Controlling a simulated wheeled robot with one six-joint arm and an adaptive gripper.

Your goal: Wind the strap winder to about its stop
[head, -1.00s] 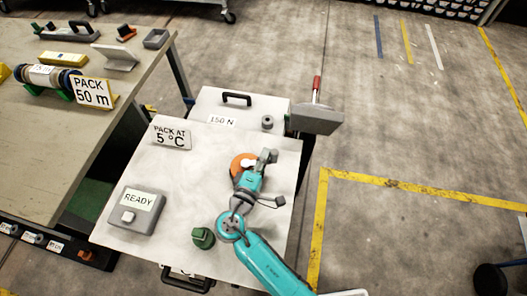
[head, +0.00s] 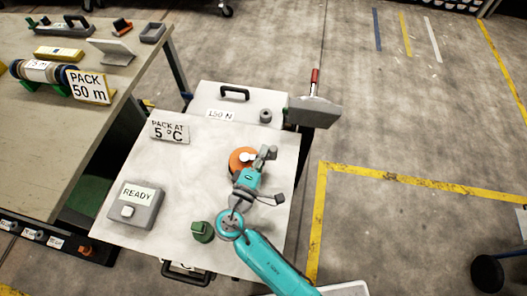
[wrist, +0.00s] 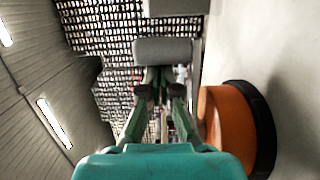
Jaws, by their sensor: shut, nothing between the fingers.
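An orange round drum (head: 240,158), which looks like the strap winder, sits on the white table top, partly hidden by my arm. In the wrist view the drum (wrist: 228,125) stands just right of my fingers, with a black ring at its edge. My gripper (head: 267,154) lies low over the table at the drum's right side. In the wrist view its fingers (wrist: 159,92) are shut with nothing held. A grey block (wrist: 163,50) is just beyond the fingertips; I cannot tell whether they touch it or whether it belongs to the winder.
The white table top (head: 200,165) carries a READY box (head: 134,206), a green knob (head: 202,232), a "PACK AT 5 °C" sign (head: 168,130) and a "150 N" label (head: 221,114). A grey block with a red handle (head: 314,108) stands at the right back edge.

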